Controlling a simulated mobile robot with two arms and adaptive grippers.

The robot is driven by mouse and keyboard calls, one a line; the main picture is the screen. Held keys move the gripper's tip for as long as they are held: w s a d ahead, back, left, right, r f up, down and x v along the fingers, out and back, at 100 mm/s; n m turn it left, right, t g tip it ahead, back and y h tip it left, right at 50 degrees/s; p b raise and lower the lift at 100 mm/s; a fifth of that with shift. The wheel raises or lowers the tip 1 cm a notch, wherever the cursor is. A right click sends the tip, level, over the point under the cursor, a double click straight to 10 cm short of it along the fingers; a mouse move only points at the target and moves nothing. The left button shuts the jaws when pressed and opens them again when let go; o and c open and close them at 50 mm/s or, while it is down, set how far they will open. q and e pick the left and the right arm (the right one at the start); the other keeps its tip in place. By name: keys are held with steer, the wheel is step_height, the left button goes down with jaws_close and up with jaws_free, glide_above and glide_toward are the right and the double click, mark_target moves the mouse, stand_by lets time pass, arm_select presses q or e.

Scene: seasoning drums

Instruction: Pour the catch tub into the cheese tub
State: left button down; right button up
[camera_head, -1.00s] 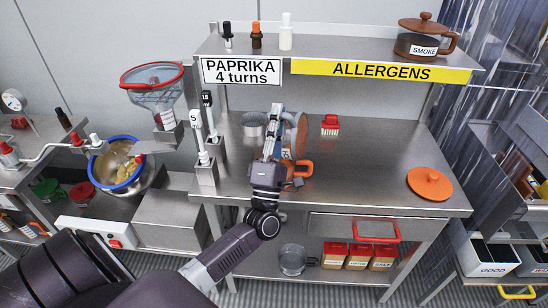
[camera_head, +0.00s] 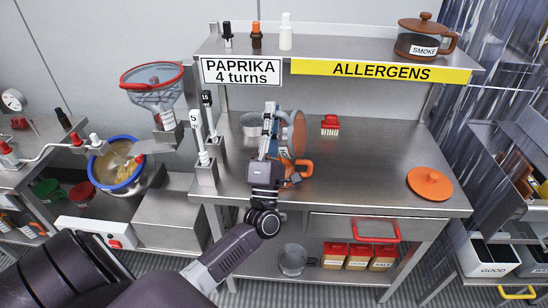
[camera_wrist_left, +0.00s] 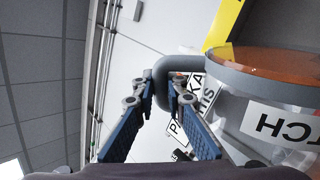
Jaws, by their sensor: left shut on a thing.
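My left gripper (camera_head: 269,125) is shut on the grey handle of the catch tub (camera_head: 299,135). The tub is clear with a grey rim, and orange shows at its round face. It is tilted on its side above the bench. In the left wrist view, the catch tub (camera_wrist_left: 270,95) shows the letters "TCH" upside down, and its handle lies between the fingers (camera_wrist_left: 160,100). An orange-handled container (camera_head: 303,169) is below it, partly hidden by my gripper; I cannot read its label. I cannot tell which thing is the cheese tub. My right gripper is not in view.
A grey metal pan (camera_head: 251,123) stands left of the gripper. A red brush (camera_head: 330,124) and an orange lid (camera_head: 430,183) lie on the steel bench (camera_head: 375,165). The bench's right half is mostly clear.

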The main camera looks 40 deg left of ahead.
mark_target(261, 115)
arm_select(q)
steer(key=shift+s+a+n+g+y, duration=0.25)
steer(key=shift+a+n+g+y, duration=0.5)
steer(key=shift+n, duration=0.35)
steer(key=shift+s+a+n+g+y, duration=0.2)
steer(key=shift+a+n+g+y, duration=0.35)
steer(key=shift+a+n+y, duration=0.4)
steer(key=shift+s+a+f+n+g+y, duration=0.2)
steer(key=shift+a+n+g+y, duration=0.25)
steer(key=shift+n, duration=0.4)
steer(key=shift+s+a+f+n+g+y, duration=0.15)
steer(key=shift+a+n+g+y, duration=0.2)
steer(key=shift+n+g, duration=0.4)
